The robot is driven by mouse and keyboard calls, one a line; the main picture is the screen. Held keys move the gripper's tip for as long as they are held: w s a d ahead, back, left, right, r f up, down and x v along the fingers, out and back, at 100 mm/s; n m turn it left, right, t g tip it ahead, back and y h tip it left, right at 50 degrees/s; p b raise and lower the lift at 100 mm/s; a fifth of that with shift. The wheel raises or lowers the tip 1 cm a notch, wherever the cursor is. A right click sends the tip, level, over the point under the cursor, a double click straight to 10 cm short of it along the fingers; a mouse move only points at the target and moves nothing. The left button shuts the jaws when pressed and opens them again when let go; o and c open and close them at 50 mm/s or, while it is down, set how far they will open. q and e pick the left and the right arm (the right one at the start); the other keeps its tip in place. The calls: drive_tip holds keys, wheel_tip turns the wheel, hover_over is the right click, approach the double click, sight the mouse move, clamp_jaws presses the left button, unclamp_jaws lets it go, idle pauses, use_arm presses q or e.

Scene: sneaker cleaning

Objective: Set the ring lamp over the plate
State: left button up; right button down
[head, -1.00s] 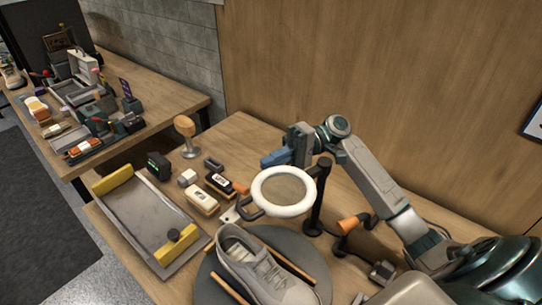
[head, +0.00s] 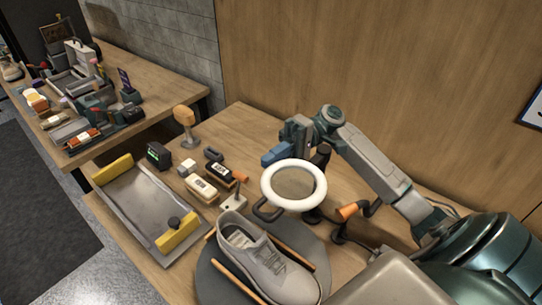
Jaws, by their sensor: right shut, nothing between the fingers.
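The ring lamp (head: 297,206) is a white ring with a dark loop handle (head: 264,211) at its lower left. Its dark post (head: 319,158) stands behind the ring, partly hidden. The ring appears above the back edge of the round dark grey plate (head: 213,287). A grey sneaker (head: 270,267) lies on the plate between two orange-brown bars. My right gripper (head: 274,156) has blue fingers, is shut and empty, and is just behind the ring's upper left. I cannot tell whether it touches the ring. My left gripper is not in view.
A grey tray (head: 135,205) with yellow end blocks lies left of the plate. Brushes (head: 202,188), a small dark box (head: 158,154) and a wooden-topped stand (head: 184,114) sit behind. An orange-handled tool (head: 348,211) stands right of the lamp. Another cluttered table is at the far left.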

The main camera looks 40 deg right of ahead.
drive_tip(key=w+d+b, duration=0.1)
drive_tip(key=d+b, duration=0.2)
drive_tip(key=d, duration=0.7)
drive_tip(key=shift+w+d+b, duration=0.3)
drive_tip(key=shift+d+b, duration=0.05)
drive_tip(key=shift+b, duration=0.05)
